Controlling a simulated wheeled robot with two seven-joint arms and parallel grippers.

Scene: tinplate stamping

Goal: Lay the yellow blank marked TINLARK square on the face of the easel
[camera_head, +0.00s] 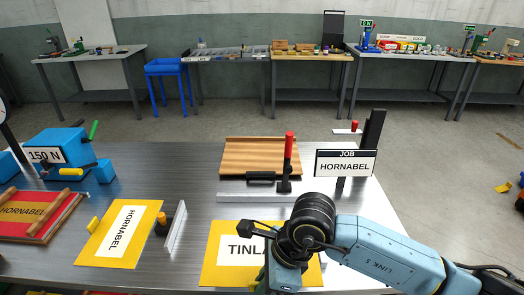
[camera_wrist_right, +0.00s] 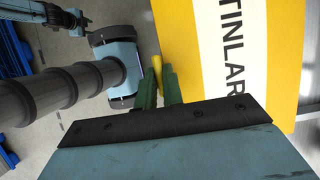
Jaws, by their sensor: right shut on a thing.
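The yellow blank (camera_head: 211,262) has a white label with the letters TINL showing; the rest is hidden behind my right arm. The right wrist view shows the yellow blank (camera_wrist_right: 176,35) with its label reading TINLAR, cut by the frame. My right gripper (camera_head: 268,283) is at its near edge. The green fingers of my right gripper (camera_wrist_right: 158,85) are shut on a yellow piece at the blank's edge. What seems to be the easel is a slanted wooden board (camera_head: 250,150) at the back of the table, bare, behind a metal rail. My left gripper is not in view.
A red-handled clamp (camera_head: 288,160) stands at the board's front right. A JOB sign (camera_head: 345,164) reading HORNABEL stands right of it. Another yellow blank (camera_head: 92,248), marked HORNABEL, lies left, near an upright metal strip (camera_head: 176,228). A blue 150 N device (camera_head: 60,146) stands far left.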

